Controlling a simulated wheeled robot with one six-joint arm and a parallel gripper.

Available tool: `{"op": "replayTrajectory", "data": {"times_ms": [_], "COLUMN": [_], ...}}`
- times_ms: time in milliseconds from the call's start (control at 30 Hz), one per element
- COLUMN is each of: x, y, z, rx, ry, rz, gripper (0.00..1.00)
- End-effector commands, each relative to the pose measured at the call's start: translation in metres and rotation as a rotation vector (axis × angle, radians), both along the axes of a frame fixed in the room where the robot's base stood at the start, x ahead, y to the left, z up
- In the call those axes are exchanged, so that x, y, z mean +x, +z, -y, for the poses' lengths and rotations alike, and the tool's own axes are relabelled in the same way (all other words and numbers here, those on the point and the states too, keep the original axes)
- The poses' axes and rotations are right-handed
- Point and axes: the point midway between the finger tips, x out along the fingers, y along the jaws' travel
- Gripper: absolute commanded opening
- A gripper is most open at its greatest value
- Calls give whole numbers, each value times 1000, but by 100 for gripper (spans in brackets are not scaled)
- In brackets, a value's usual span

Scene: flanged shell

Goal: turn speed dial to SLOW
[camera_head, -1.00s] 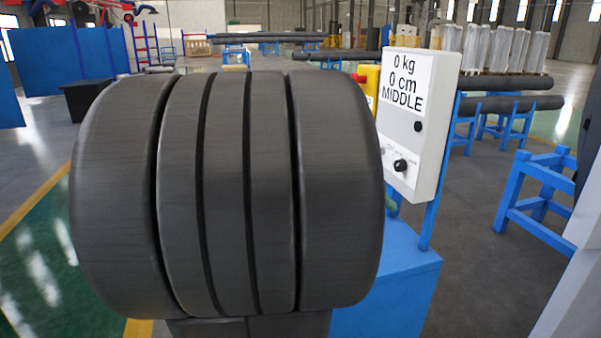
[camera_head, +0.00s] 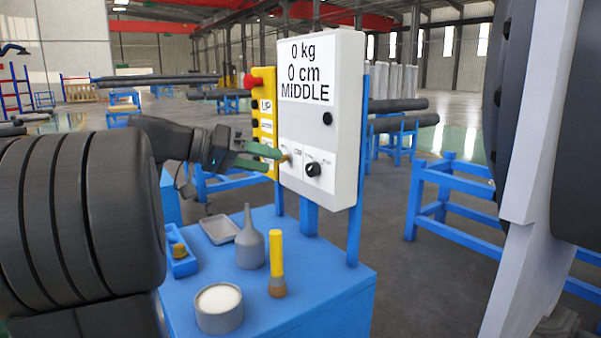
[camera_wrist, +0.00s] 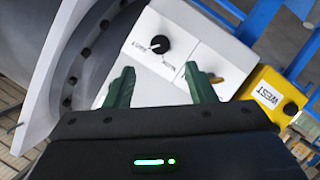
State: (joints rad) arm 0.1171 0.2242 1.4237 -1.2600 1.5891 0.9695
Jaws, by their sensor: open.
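A white control box (camera_head: 320,115) shows "0 kg", "0 cm" and "MIDDLE" on its display. On its lower front is a black dial (camera_head: 313,169), which also shows in the wrist view (camera_wrist: 159,44) with small printing beside it that I cannot read. A small brass-coloured switch (camera_head: 285,157) sits left of the dial; the wrist view shows it (camera_wrist: 214,80) close by the right finger. My gripper (camera_head: 266,156) has green fingers, open and empty, close to the box front near the switch. In the wrist view the dial lies beyond the gap between the fingers (camera_wrist: 160,70); whether anything touches is unclear.
A yellow pendant (camera_head: 263,120) with a red button hangs beside the box. The blue table (camera_head: 330,285) below holds a grey funnel (camera_head: 249,240), a yellow-handled brush (camera_head: 277,262), a round tin (camera_head: 219,308) and trays. A large flanged part (camera_head: 550,130) stands at right.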

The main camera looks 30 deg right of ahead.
Motion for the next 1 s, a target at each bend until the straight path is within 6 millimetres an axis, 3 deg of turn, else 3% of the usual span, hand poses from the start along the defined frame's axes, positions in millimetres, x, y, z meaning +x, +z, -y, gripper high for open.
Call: {"op": "replayTrajectory", "data": {"times_ms": [300, 500, 900, 933, 1000], "x": [-11, -13, -14, -14, -14], "y": [-20, -27, -29, -29, -29], "z": [57, 79, 86, 86, 86], "rx": [1, 1, 1, 1, 1], "ry": [-5, -2, 1, 1, 1], "rz": [-1, -1, -2, -2, -2], "gripper": [50, 50, 50, 48, 34]}}
